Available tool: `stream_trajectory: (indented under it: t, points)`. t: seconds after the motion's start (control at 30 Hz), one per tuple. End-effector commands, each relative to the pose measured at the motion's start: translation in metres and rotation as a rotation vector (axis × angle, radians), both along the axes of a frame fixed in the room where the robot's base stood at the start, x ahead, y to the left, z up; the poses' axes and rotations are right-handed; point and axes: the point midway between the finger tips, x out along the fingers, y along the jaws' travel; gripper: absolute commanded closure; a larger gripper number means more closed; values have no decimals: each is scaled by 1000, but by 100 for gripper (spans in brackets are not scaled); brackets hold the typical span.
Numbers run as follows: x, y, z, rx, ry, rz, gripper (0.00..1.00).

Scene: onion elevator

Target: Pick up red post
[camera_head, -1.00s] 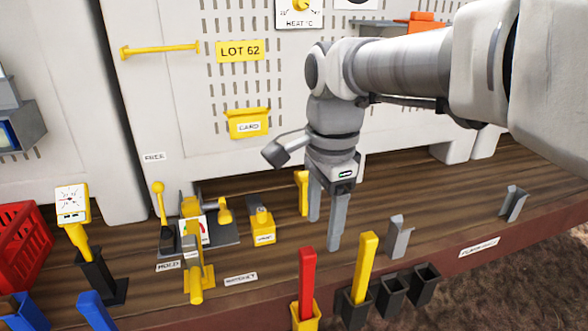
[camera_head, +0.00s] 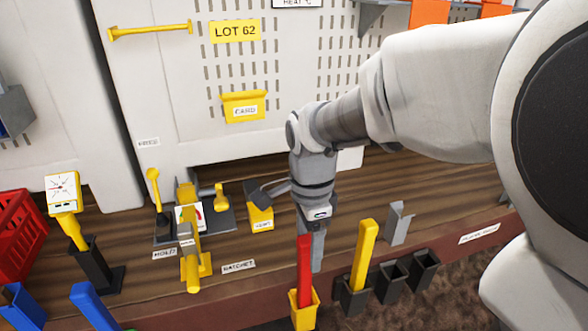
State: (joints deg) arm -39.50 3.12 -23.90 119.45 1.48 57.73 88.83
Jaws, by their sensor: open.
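The red post (camera_head: 304,264) stands upright in a yellow square holder (camera_head: 303,311) at the bench's front edge, low in the middle of the view. My gripper (camera_head: 316,262) points down just behind the post as seen from here. It is open and holds nothing. The post and holder hide part of its fingers. I cannot tell whether a finger touches the post.
A yellow post (camera_head: 364,255) stands in a dark holder just right of the red one. Empty dark holders (camera_head: 390,283) sit beside it. A yellow ratchet lever (camera_head: 190,262) is to the left. A grey bracket (camera_head: 398,223) stands behind the holders.

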Motion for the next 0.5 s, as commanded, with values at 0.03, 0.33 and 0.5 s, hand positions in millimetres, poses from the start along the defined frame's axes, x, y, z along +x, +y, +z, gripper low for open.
stream_trajectory:
  t: [0.03, 0.33, 0.5]
  points:
    - [0, 0, -3, 0, 1, 0, 28]
    - [5, 5, -37, -3, 3, 0, 28]
    - [5, 5, -54, -1, 2, 0, 28]
